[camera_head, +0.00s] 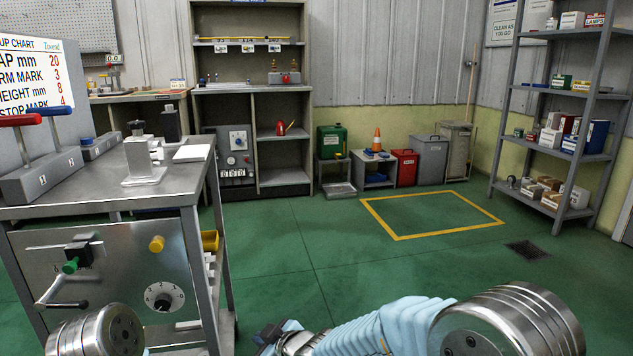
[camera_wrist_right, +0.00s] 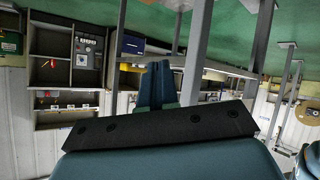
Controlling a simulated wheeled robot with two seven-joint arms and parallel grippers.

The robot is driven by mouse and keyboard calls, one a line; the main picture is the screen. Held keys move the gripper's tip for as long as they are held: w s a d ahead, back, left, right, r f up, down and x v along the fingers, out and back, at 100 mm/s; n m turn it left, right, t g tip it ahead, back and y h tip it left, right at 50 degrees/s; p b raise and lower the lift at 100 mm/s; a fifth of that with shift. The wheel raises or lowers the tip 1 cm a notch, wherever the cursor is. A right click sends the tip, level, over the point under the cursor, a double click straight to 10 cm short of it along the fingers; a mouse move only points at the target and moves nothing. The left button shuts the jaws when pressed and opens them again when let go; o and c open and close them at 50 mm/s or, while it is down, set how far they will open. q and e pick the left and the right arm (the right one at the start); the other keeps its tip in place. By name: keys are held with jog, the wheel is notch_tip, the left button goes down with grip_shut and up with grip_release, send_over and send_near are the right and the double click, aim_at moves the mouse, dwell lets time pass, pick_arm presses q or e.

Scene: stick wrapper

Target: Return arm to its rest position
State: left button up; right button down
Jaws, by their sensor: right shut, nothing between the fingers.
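My right gripper (camera_head: 268,336) is low in the head view, at the end of my blue-sleeved right arm, near the bottom edge and partly cut off. In the right wrist view, which looks upside down, its two dark fingers (camera_wrist_right: 158,84) are together with nothing between them. It hangs clear to the right of the metal workbench. My left gripper is not in view; only a metal joint of my left arm shows at the bottom left.
The metal workbench (camera_head: 88,190) stands at the left, with levers, a small press (camera_head: 143,158) and a front crank (camera_head: 62,290). Shelves (camera_head: 560,90) stand at the right. The green floor (camera_head: 320,255) ahead is open, with a yellow-outlined square (camera_head: 430,236).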

jog(key=s+d+f+m+g+h+p, duration=0.2)
jog(key=s+d+f+m, duration=0.15)
jog(key=d+f, duration=0.45)
jog(key=s+d+f+m+g+h+p, duration=0.1)
jog(key=s+d+f+m+h, duration=0.2)
jog(key=d+f, duration=0.5)
jog(key=s+d+f+m+g+p, duration=0.1)
jog(key=s+d+f+m+g, duration=0.1)
jog(key=s, duration=0.6)
jog(key=s+d+f+m+g+y+p, duration=0.1)
jog(key=s+d+f+m+g+p, duration=0.1)
jog(key=s+d+f+m, duration=0.3)
jog(key=s+m, duration=0.1)
jog(key=s, duration=0.2)
jog(key=shift+s+d+g, duration=0.15)
jog(key=shift+d+g, duration=0.05)
jog(key=shift+g, duration=0.1)
